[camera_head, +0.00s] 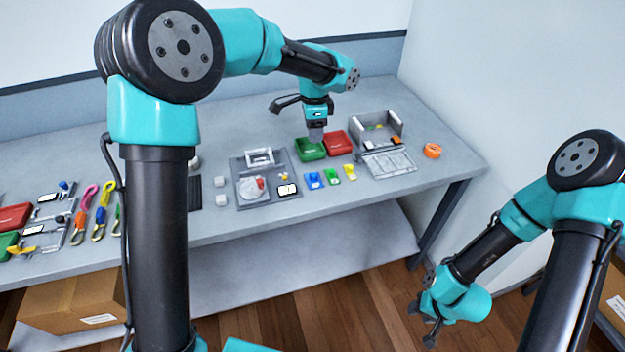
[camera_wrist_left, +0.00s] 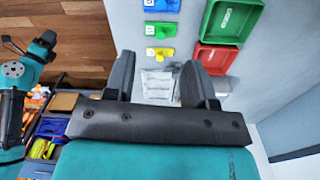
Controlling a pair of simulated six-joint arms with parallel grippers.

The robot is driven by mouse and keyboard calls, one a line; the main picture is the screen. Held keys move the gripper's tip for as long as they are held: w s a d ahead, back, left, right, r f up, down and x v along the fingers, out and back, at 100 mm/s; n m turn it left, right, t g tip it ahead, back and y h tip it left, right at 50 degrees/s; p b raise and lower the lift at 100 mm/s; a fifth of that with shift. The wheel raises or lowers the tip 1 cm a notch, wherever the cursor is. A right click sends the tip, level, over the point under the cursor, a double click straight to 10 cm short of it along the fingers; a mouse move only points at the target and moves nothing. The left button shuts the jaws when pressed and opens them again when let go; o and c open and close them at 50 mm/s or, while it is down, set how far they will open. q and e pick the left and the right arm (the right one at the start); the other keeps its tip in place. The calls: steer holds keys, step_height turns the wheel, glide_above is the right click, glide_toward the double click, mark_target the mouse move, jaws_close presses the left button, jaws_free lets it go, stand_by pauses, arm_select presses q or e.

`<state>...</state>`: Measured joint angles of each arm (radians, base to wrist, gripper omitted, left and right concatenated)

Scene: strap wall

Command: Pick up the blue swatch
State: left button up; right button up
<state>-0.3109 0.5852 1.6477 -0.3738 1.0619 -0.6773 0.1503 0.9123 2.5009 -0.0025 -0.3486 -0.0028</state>
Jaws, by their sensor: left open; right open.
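The blue swatch (camera_head: 314,181) lies flat on the table, at the left end of a short row with a green swatch (camera_head: 333,175) and a yellow swatch (camera_head: 349,171). In the left wrist view the blue swatch (camera_wrist_left: 162,5) shows at the top edge, partly cut off. My left gripper (camera_head: 316,136) is open and empty, pointing down; in the head view it overlaps the green tray, behind the swatches. Its spread fingers (camera_wrist_left: 158,75) show in the wrist view, clear of the swatches. My right gripper (camera_head: 422,322) is open and empty, low in front of the table.
A green tray (camera_head: 311,150) and a red tray (camera_head: 338,144) stand behind the swatches. A grey fixture plate (camera_head: 245,196) is left. Bare table lies in front of the swatches.

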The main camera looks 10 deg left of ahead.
arm_select(q)
glide_above(314, 174)
step_height(314, 174, down, 12)
steer(key=shift+s+r, duration=0.15)
steer(key=shift+r, duration=0.05)
steer(key=shift+f, duration=0.35)
steer(key=shift+f, duration=2.6)
jaws_close()
